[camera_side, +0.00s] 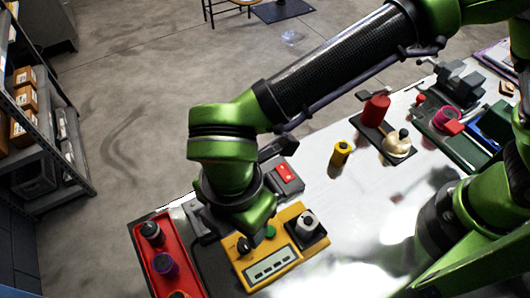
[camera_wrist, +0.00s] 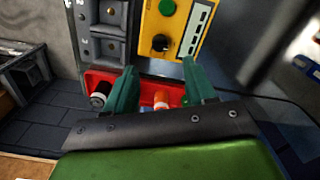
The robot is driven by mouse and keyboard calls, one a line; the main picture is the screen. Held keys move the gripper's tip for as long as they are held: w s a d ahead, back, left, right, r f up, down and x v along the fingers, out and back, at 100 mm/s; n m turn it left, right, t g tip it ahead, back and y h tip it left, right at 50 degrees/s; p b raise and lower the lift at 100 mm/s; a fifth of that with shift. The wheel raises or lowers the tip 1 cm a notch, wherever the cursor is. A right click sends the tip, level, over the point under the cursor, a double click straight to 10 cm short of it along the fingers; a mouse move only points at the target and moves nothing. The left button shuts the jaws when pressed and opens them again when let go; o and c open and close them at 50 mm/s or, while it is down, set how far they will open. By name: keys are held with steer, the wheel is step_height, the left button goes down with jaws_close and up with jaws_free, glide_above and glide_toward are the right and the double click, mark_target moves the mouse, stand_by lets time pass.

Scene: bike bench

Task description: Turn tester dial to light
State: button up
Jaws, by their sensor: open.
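The tester is a yellow box (camera_side: 285,263) at the front of the bench, with a green button (camera_side: 270,231) and a row of pale windows. Its black dial (camera_side: 243,245) is at the box's left end. In the wrist view the yellow tester (camera_wrist: 183,43) is at the top, with the dial (camera_wrist: 160,43) below the green button (camera_wrist: 167,7).
A red tray (camera_side: 140,262) with several small cylinders lies left of the tester. A dark panel with square switches (camera_wrist: 108,45) adjoins the tester. A yellow cylinder (camera_side: 341,153) and a red cylinder (camera_side: 376,109) stand farther back. The white bench top (camera_side: 345,215) is clear right of the tester.

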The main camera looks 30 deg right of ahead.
mark_target(244, 243)
step_height(244, 243, down, 8)
steer(key=shift+f, duration=0.25)
jaws_close()
stand_by(0.4)
steer(key=shift+m, duration=0.4)
steer(key=m, duration=0.4)
steer(key=shift+m, duration=0.4)
steer(key=m, duration=0.5)
steer(key=shift+m, duration=0.3)
